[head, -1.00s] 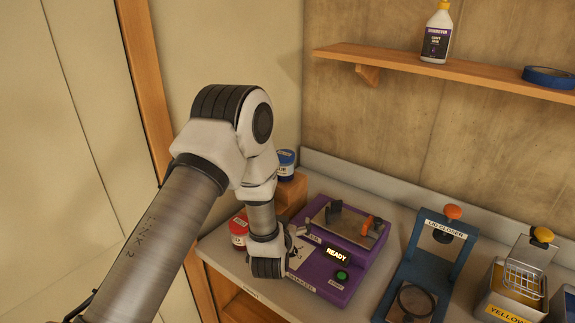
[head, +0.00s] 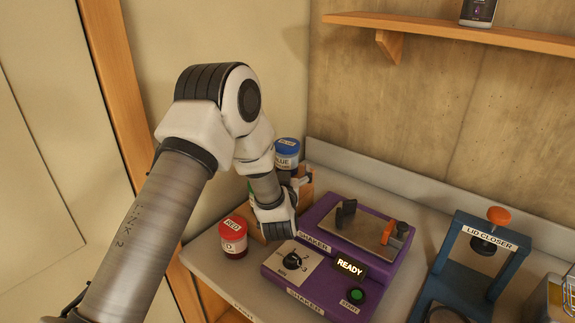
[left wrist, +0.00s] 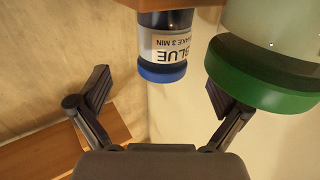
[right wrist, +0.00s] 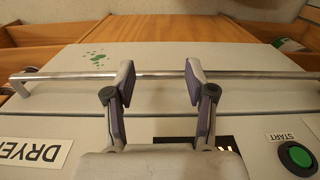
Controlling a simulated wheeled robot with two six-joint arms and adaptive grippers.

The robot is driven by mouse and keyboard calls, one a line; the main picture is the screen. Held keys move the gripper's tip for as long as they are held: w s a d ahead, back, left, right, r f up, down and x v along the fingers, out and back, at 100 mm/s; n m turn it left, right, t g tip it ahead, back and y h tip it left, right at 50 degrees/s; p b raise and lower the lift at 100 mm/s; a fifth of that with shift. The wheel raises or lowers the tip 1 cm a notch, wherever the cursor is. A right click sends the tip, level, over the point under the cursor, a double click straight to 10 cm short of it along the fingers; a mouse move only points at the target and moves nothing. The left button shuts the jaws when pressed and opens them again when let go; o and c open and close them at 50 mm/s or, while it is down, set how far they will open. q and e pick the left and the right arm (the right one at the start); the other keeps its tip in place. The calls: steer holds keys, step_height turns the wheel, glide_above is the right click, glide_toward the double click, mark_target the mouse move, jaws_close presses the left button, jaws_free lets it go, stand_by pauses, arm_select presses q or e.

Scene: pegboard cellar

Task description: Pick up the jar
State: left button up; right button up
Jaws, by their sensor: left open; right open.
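The blue-lidded jar (head: 287,155), labelled BLUE, stands on a wooden step at the back left of the bench. The red-lidded jar (head: 233,236) stands lower, on the bench to its left front. My left gripper (left wrist: 160,92) is open and empty. In its wrist view the blue jar (left wrist: 163,48) appears upside down, just beyond and between the fingers. A larger green-lidded jar (left wrist: 262,75) is close beside the right finger; whether they touch I cannot tell. In the head view my arm mostly hides the green jar. My right gripper (right wrist: 159,75) is open at a dryer's handle bar (right wrist: 70,77).
A purple shaker (head: 330,290) reading READY stands right of my left wrist. A blue lid closer (head: 465,255) stands further right. A wooden shelf (head: 460,35) is on the wall above. The dryer's green START button (right wrist: 297,157) is near my right gripper.

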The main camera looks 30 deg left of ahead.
mark_target(286, 161)
arm_select(q)
steer(key=p+x, duration=0.2)
steer(key=x, duration=0.4)
steer(key=shift+a+r+p, duration=0.15)
steer(key=shift+a+p, duration=0.05)
steer(key=shift+p, duration=0.2)
steer(key=shift+w+a+f, duration=0.15)
steer(key=shift+w+f, duration=0.05)
steer(key=shift+f, duration=0.1)
steer(key=shift+s+r, duration=0.1)
steer(key=shift+r, duration=0.05)
steer(key=c, duration=1.4)
steer(key=shift+c, duration=0.7)
